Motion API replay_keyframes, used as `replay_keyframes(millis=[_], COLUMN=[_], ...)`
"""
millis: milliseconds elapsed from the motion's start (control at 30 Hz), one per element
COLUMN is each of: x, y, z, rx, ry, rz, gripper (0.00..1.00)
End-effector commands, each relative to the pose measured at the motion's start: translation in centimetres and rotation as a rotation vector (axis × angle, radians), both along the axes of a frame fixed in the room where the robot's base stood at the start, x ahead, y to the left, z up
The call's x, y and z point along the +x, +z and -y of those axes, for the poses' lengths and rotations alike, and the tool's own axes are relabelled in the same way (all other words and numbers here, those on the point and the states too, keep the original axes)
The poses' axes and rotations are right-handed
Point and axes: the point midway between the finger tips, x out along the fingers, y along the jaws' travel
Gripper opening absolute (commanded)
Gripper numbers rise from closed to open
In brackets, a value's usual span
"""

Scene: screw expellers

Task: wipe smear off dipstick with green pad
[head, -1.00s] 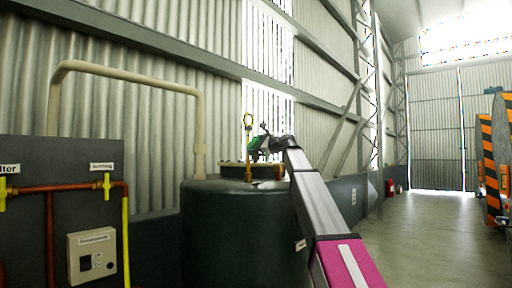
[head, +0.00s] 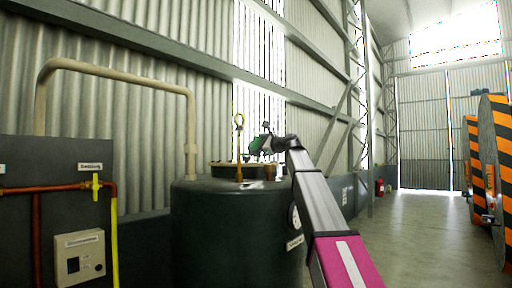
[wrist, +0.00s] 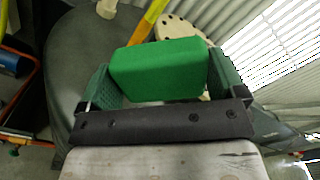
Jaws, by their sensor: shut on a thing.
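My gripper (head: 258,146) is shut on the green pad (wrist: 160,68). In the wrist view, the pad sits between the two green-faced fingers. In the head view, the pad (head: 256,145) shows small at the arm's end, above the tank top. The dipstick (head: 239,150) stands upright on the dark tank, with a yellow ring at its top. It is left of my gripper with a gap between them. A yellow bar, likely the dipstick (wrist: 150,20), shows beyond the pad in the wrist view. I cannot make out the smear.
The dark round tank (head: 235,225) carries a raised lid and a small brown fitting (head: 270,172). A beige pipe (head: 120,76) rises behind at left. A panel with copper pipe and yellow valve (head: 95,186) stands at left. Striped machines (head: 492,165) stand at right; the floor between is clear.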

Motion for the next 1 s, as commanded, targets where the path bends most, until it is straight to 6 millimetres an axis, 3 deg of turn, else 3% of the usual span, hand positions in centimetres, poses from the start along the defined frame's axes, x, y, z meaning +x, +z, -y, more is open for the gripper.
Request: replay_keyframes(millis=[233,600,1000], x=[-0.3,-1.8,-1.8], y=[0.0,0.0,0.0], z=[0.3,2.3,2.3], rx=[0.000,0.000,0.000], ry=[0.000,0.000,0.000], rz=[0.000,0.000,0.000], gripper=[0.71,0.71,0.71])
